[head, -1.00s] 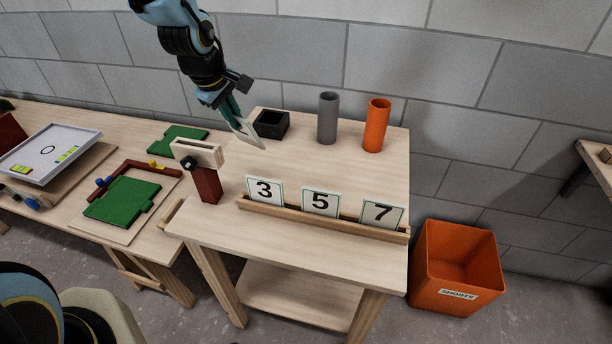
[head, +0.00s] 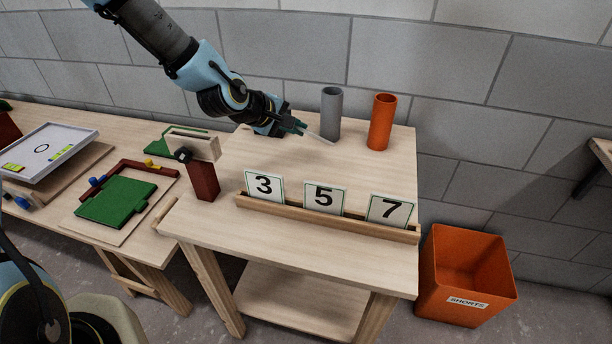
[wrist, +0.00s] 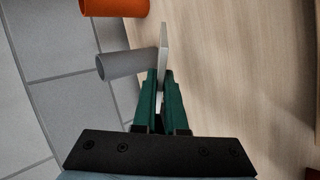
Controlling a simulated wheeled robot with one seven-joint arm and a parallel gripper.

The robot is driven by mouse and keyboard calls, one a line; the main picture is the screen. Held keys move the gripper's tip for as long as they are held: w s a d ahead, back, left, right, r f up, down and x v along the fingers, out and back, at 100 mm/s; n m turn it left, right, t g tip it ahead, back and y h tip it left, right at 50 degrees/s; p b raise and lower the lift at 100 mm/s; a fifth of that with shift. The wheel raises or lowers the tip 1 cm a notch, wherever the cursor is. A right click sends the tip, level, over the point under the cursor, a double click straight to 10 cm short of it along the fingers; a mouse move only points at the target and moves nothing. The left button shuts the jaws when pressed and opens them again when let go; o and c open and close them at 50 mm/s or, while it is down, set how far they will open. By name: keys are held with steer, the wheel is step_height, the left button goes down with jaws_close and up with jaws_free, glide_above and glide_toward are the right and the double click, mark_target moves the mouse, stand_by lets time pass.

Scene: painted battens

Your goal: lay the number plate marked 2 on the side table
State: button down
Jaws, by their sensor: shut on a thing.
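My gripper (head: 303,127) is shut on a thin white plate (head: 322,138), over the back of the wooden table (head: 350,260). The plate shows nearly edge-on and its number cannot be read; it also shows in the wrist view (wrist: 163,45), between the green fingers (wrist: 160,80). I cannot tell whether it touches the tabletop. Plates marked 3 (head: 264,187), 5 (head: 324,198) and 7 (head: 388,208) stand in a wooden rack (head: 300,212) along the table's front.
A grey tube (head: 330,115) and an orange tube (head: 382,122) stand upright just beyond the plate. A dark red post (head: 203,182) stands at the left. An orange bin (head: 468,275) is on the floor at right. The tabletop between gripper and rack is clear.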

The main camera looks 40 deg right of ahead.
step_height(320, 180, down, 7)
steer(key=b, duration=0.5)
steer(key=shift+f, duration=0.2)
steer(key=c, duration=1.1)
jaws_free()
steer(key=shift+c, duration=0.2)
steer(key=p+v, duration=0.5)
steer(key=v, duration=0.3)
steer(key=shift+p, duration=0.35)
